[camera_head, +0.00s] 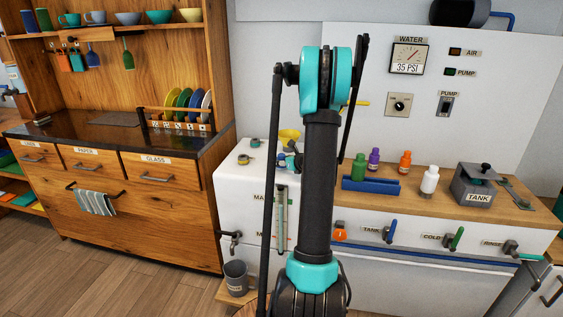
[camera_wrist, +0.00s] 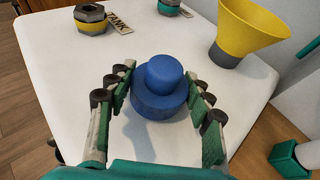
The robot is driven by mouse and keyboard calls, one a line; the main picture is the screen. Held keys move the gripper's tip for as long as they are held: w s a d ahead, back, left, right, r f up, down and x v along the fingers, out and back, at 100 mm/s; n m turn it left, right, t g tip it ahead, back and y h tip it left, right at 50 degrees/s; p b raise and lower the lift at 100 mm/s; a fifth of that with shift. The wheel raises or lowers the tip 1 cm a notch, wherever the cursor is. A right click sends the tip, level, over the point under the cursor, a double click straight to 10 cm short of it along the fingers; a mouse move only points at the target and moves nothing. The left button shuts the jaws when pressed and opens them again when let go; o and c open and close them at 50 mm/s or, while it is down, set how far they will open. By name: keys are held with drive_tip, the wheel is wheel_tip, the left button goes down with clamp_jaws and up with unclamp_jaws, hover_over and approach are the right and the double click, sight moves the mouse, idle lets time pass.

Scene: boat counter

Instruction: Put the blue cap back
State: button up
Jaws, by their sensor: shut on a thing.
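The blue cap (camera_wrist: 160,95) has a round knob on a wider round base. In the wrist view it sits between the two fingers of my gripper (camera_wrist: 159,85), which is shut on it. The cap is over the white top of the tank cabinet (camera_wrist: 75,85). A shadow lies on the white surface below it. I cannot tell whether the cap touches the surface, and any opening under it is hidden. In the head view my arm covers most of the gripper, and only a small blue patch (camera_head: 290,160) shows beside it.
A yellow funnel (camera_wrist: 245,30) stands to the right of the cap. A fitting (camera_wrist: 90,18) with a TANK label and another fitting (camera_wrist: 169,6) stand at the far edge. In the head view, several bottles, including a white bottle (camera_head: 430,179), stand on the wooden counter to the right.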

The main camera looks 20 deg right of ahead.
drive_tip(key=shift+f, duration=0.1)
drive_tip(key=o, duration=1.1)
drive_tip(key=shift+f, duration=0.1)
drive_tip(key=shift+o, duration=0.2)
